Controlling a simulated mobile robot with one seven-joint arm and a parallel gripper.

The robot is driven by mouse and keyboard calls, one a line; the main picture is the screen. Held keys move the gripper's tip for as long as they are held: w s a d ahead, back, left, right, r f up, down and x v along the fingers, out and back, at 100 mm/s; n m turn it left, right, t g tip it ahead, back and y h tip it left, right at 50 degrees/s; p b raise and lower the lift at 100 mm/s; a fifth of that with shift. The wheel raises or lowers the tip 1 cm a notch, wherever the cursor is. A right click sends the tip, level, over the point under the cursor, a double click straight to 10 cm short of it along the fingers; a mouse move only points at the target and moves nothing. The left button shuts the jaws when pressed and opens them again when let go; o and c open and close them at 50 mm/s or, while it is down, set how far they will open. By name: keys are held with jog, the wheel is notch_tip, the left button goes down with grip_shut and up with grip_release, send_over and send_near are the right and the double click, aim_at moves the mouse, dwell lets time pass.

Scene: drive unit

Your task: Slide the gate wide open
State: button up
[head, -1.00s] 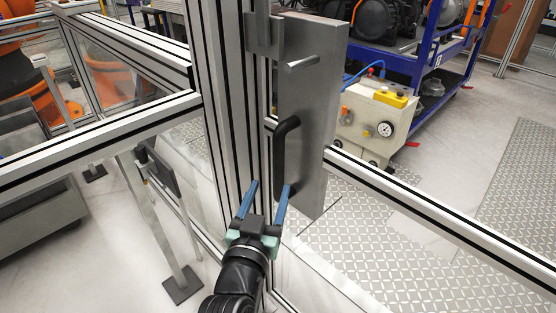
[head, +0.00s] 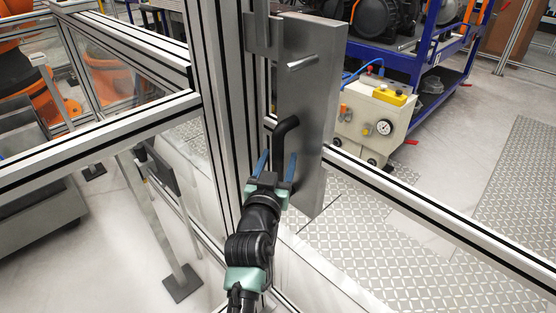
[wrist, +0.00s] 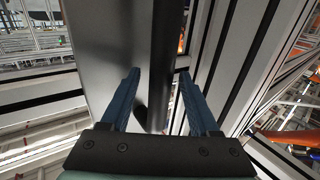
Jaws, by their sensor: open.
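The gate shows a tall grey metal plate (head: 313,110) with a black bow handle (head: 283,136) on its left side, beside the aluminium frame post (head: 226,100). My gripper (head: 277,162) is open, with its blue fingers pointing up at the handle's lower part. In the wrist view my two fingers (wrist: 158,95) stand apart, one on each side of the dark handle (wrist: 161,70). The handle lies between them, and the fingers are not closed on it. In the head view the handle's lower end is partly hidden by my gripper.
A metal knob (head: 302,62) sticks out from the upper plate. A horizontal aluminium rail (head: 450,220) runs to the right, and another rail (head: 90,140) runs left. Behind the fence stand a valve unit with a gauge (head: 372,122) and a blue cart (head: 440,60).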

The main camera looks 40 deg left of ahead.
grip_shut()
dwell(1.3)
